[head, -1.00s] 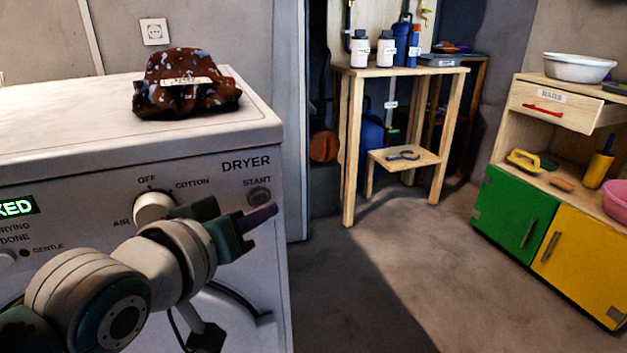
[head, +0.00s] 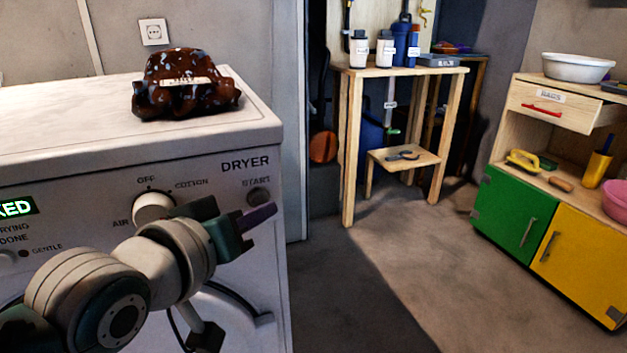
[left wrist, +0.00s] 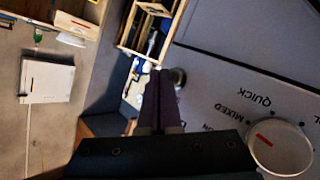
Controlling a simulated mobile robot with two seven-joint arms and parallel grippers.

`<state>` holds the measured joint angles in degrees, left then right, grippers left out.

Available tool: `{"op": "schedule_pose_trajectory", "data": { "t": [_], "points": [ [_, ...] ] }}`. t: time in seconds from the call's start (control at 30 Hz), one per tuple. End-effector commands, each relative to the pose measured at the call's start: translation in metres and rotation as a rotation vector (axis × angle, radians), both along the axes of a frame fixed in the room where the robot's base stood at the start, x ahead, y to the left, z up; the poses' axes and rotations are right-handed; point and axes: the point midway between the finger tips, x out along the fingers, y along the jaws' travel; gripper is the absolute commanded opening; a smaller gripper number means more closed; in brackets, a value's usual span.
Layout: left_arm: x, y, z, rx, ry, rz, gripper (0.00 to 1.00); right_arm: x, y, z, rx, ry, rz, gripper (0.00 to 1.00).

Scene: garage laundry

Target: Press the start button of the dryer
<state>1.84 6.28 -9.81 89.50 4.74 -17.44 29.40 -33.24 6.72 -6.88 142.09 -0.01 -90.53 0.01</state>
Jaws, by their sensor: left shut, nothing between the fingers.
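The white dryer (head: 120,150) stands at the left of the head view. Its round grey start button (head: 258,196) is under the START label, near the panel's right edge. My left gripper (head: 268,212) is shut and empty, its dark purple fingers just below and in front of the button. I cannot tell from the head view whether they touch it. In the left wrist view, the shut fingers (left wrist: 160,85) point to the dark, round start button (left wrist: 178,77), whose edge shows beside their tips. My right gripper is not in view.
A white dial (head: 153,208) sits left of the start button. A brown patterned cloth bundle (head: 186,84) lies on the dryer top. A wooden table (head: 400,71) and a cabinet with green (head: 515,210) and yellow doors stand beyond. The floor between is clear.

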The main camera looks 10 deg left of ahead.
Motion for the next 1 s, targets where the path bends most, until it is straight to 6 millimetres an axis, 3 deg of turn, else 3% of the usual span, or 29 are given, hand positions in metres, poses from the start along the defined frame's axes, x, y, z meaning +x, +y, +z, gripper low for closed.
{"op": "schedule_pose_trajectory", "data": {
  "t": [1.0],
  "points": [
    [0.0103,0.0069,-0.0002,0.001,0.0,0.0,0.0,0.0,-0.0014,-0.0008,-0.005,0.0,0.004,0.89]
  ]
}}
